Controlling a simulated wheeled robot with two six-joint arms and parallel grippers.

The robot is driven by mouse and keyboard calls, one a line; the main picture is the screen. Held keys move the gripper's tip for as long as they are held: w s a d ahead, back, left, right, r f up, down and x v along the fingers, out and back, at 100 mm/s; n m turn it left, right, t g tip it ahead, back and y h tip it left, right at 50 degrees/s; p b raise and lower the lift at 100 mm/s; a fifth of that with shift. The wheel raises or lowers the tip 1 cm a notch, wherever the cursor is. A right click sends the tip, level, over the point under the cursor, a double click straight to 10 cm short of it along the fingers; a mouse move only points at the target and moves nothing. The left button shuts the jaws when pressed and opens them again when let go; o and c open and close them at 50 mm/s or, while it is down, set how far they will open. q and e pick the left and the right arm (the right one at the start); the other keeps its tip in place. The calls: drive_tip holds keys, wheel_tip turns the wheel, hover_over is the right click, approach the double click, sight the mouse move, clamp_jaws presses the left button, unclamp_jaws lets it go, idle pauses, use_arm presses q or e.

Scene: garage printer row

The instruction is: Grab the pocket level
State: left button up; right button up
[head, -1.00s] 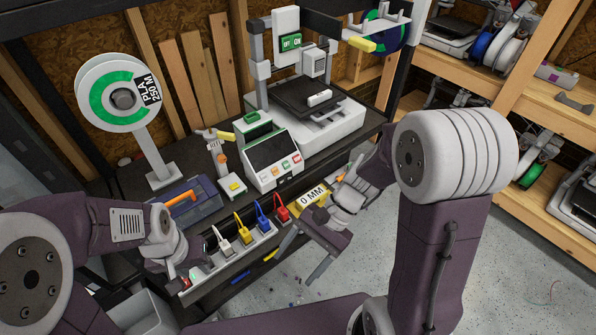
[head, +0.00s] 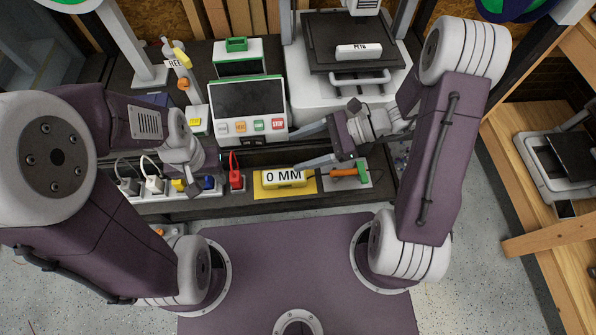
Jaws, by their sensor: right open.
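A small yellow block with a white "0 MM" face (head: 284,178) lies on a yellow patch at the front of the bench. It may be the pocket level, but its shape does not settle this. My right gripper (head: 304,146) is open and empty, its two fingers spread and pointing left. In the picture it is just above the yellow block, one fingertip close to it; contact cannot be told. My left gripper (head: 196,178) is over the row of plugs at the left. Its fingers are too hidden to tell their state.
A green-and-orange tool (head: 349,173) lies right of the yellow block. A red plug (head: 236,178) stands left of it. A control screen (head: 248,103) and a printer with a white "PETG" piece (head: 358,51) stand behind. A wooden shelf (head: 535,205) is at the right.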

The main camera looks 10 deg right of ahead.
wheel_tip(320, 180, down, 3)
drive_tip(key=d+b, duration=0.1)
drive_tip(key=m+b, duration=0.1)
drive_tip(key=b, duration=0.3)
approach(286, 176)
drive_tip(key=x, duration=0.3)
drive_tip(key=shift+s+a, duration=0.1)
drive_tip(key=shift+a, duration=0.15)
drive_tip(key=shift+f+x, duration=0.25)
drive_tip(key=shift+x, duration=0.75)
drive_tip(key=shift+a, duration=0.3)
use_arm(q)
wheel_tip(286, 176, down, 7)
drive_tip(key=shift+f+b, duration=0.2)
drive_tip(key=shift+b, duration=0.55)
use_arm(e)
drive_tip(key=x, duration=0.5)
clamp_jaws()
